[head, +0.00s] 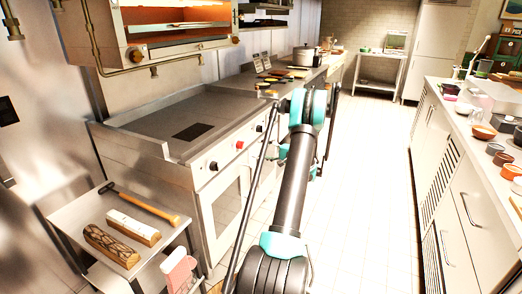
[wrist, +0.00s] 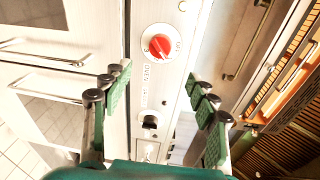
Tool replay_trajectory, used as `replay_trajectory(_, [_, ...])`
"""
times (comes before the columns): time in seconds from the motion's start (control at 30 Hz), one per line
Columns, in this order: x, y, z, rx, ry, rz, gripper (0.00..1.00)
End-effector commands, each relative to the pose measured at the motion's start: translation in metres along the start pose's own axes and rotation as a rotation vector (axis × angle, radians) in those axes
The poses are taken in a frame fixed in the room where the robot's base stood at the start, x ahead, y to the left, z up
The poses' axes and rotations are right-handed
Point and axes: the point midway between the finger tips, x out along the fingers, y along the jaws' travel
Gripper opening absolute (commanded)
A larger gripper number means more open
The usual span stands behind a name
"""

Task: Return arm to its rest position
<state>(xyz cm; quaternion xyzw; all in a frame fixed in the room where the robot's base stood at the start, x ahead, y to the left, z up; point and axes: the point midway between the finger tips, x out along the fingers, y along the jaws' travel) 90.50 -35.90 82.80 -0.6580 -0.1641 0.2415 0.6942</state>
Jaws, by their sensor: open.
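My arm (head: 294,185) reaches forward from the bottom of the head view, its far joint raised in front of the stove line. My gripper (wrist: 160,100) shows in the wrist view with its green-padded fingers spread apart and nothing between them. Beyond the fingers is the oven front with a red knob (wrist: 160,47) and a black knob (wrist: 150,121); the fingers appear apart from both. In the head view my gripper is mostly hidden behind the arm.
The griddle range (head: 185,125) stands left of my arm. A small steel side table (head: 75,215) at lower left holds a hammer (head: 140,205) and two blocks. A counter (head: 470,130) with several bowls runs along the right. The tiled floor (head: 370,160) between is clear.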

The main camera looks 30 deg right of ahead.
Motion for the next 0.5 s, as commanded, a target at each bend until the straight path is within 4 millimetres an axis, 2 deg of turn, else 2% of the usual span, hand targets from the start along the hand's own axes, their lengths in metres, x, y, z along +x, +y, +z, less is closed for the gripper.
replay_trajectory(0.27, [0.002,-0.002,0.003,-0.003,-0.003,0.007,0.59])
replay_trajectory(0.37, [0.011,-0.007,0.018,-0.016,-0.015,0.042,0.59])
replay_trajectory(0.47, [0.026,-0.016,0.048,-0.044,-0.039,0.112,0.59])
replay_trajectory(0.5, [0.033,-0.020,0.063,-0.060,-0.051,0.147,0.59])
